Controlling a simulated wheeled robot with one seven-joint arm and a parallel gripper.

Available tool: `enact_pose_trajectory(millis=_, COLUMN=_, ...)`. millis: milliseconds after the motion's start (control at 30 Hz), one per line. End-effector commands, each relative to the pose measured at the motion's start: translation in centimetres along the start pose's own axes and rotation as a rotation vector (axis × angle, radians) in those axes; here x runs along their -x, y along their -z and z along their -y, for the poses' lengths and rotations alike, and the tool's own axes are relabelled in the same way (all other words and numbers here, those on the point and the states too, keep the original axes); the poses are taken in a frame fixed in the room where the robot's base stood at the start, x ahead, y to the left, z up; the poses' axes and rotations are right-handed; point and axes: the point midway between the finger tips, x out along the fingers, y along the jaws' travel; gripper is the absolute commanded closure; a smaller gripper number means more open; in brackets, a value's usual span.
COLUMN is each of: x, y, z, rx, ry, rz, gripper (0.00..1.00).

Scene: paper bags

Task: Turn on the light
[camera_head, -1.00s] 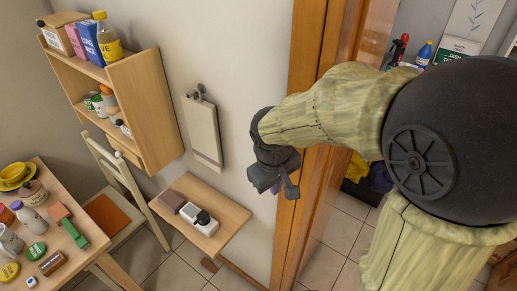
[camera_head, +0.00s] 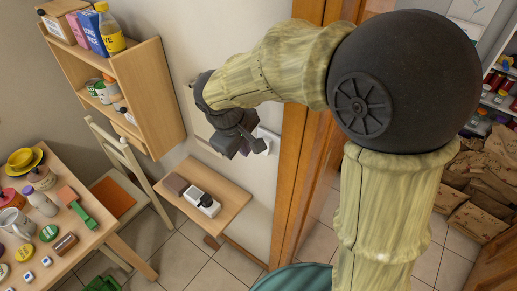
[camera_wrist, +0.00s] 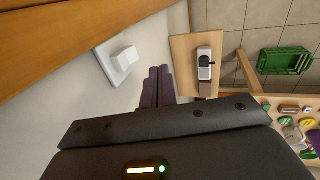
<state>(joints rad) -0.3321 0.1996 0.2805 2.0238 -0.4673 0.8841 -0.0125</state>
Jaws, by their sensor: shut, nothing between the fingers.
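A white light switch (camera_wrist: 122,62) is on the wall in the wrist view, a square plate with a raised rocker. In the head view a white part of it (camera_head: 270,137) shows just right of my gripper (camera_head: 247,148), near the door frame. In the wrist view my gripper (camera_wrist: 160,72) has its two dark fingers together with nothing between them. The fingers are beside the switch, to its right in that view, and look apart from it. Whether the switch is on or off cannot be told.
A small wall shelf (camera_head: 228,197) below my gripper holds a white device with a black knob (camera_head: 202,201) and a brown box (camera_head: 176,184). A wooden door frame (camera_head: 287,165) stands to the right. A wall cabinet (camera_head: 160,112), chair (camera_head: 121,157) and cluttered table (camera_head: 102,247) are left.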

Motion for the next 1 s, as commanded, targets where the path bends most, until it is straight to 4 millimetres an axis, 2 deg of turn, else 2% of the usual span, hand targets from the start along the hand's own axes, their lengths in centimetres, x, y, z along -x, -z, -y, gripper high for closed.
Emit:
enact_pose_trajectory(millis=367, x=-6.6, y=-0.1, z=-0.1, rx=0.000, ry=0.003, rz=0.004, gripper=1.00)
enact_pose_trajectory(millis=433, x=-6.8, y=-0.1, z=-1.6, rx=-0.005, ry=0.002, rz=0.004, gripper=1.00)
enact_pose_trajectory(millis=600, x=-7.8, y=-0.2, z=-3.3, rx=-0.005, ry=0.002, rz=0.002, gripper=1.00)
enact_pose_trajectory(millis=1000, x=-8.1, y=0.1, z=-3.4, rx=0.005, ry=0.000, rz=-0.002, gripper=1.00)
